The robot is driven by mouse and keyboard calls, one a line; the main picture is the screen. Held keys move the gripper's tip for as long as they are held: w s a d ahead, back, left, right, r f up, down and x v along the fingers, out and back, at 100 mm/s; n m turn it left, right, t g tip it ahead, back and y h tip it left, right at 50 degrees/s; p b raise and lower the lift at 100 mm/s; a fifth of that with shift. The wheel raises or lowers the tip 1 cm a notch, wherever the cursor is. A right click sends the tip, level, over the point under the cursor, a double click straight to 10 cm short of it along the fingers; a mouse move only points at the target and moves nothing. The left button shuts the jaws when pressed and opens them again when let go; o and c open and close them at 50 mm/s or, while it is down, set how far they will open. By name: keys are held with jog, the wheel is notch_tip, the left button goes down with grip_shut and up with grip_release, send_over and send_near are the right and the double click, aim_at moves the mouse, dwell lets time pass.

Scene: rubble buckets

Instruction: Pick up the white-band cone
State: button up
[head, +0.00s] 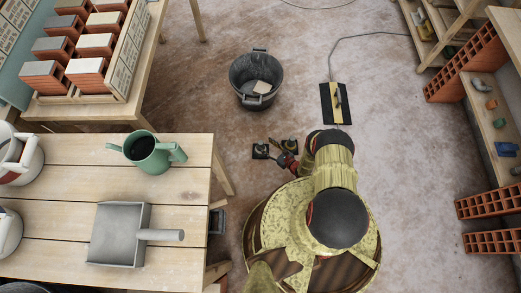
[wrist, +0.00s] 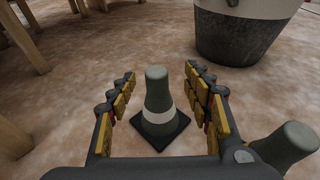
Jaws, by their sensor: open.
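The white-band cone (wrist: 157,96) is grey-green with a pale band round its middle. It stands upright on a black square base on the floor, between the two spread fingers of my gripper (wrist: 161,73) in the wrist view. The fingers are open, with gaps on both sides of the cone. A second grey-green cone (wrist: 287,147) is at the lower right, partly hidden by my gripper, and any band on it cannot be seen. In the head view two small dark bases show beside my gripper; the left one (head: 260,151) appears to be the white-band cone.
A dark bucket (head: 256,82) with a pale block inside stands beyond the cones. A wooden table (head: 60,190) with a green watering can (head: 148,152) and a dustpan (head: 118,232) is at the left. A trowel board (head: 325,103) lies to the right on open floor.

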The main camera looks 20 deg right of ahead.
aim_at(261, 142)
jog(key=x, duration=0.1)
jog(key=b+x, duration=0.1)
jog(key=x, duration=0.1)
jog(key=f+b+x, duration=0.1)
jog(key=x, duration=0.1)
jog(key=shift+s+a, duration=0.2)
jog(key=shift+a, duration=0.05)
jog(key=shift+w+a, duration=0.15)
jog(key=shift+w, duration=0.2)
jog(key=shift+c, duration=1.2)
grip_shut()
